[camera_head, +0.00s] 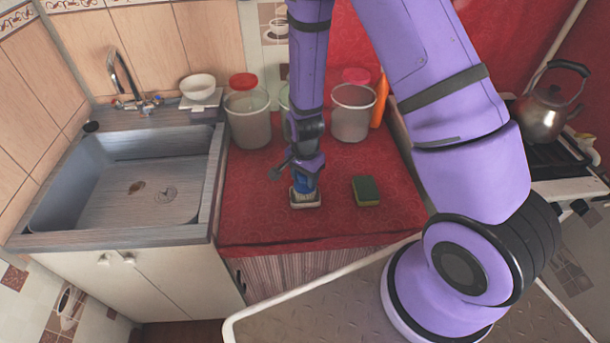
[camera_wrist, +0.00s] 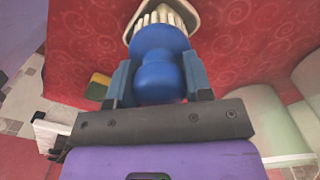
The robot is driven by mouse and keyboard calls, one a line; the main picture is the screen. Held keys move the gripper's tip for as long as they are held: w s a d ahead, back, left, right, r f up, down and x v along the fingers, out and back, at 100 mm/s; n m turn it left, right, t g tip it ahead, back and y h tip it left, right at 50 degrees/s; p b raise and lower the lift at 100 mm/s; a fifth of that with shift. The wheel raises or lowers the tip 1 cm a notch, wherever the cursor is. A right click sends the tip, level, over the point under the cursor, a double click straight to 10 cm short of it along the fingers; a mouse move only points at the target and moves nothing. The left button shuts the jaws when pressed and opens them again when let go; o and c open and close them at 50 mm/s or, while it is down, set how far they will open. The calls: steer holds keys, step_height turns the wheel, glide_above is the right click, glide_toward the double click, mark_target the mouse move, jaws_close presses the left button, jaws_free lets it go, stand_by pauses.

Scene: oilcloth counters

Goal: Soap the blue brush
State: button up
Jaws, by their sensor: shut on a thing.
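The blue brush (camera_head: 304,186) is upright on the red counter, bristles down. In the wrist view its round blue handle (camera_wrist: 158,55) sits between the two fingers of my gripper (camera_wrist: 160,84), which is shut on it. In the head view my gripper (camera_head: 304,172) is right above the brush. The cream bristles (camera_wrist: 160,17) meet a pale, rimmed piece (camera_head: 305,203) below them. I cannot tell whether this piece is soap, a dish or part of the brush. No soap lather is visible.
A green and yellow sponge (camera_head: 366,191) lies to the right of the brush. Canisters (camera_head: 248,120) and (camera_head: 352,112), an orange bottle (camera_head: 380,100) and a white bowl (camera_head: 198,86) stand at the back. The sink (camera_head: 150,180) is left; a kettle (camera_head: 543,108) is right. The front counter is clear.

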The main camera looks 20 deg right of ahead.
stand_by(0.4)
steer(key=shift+r, duration=3.45)
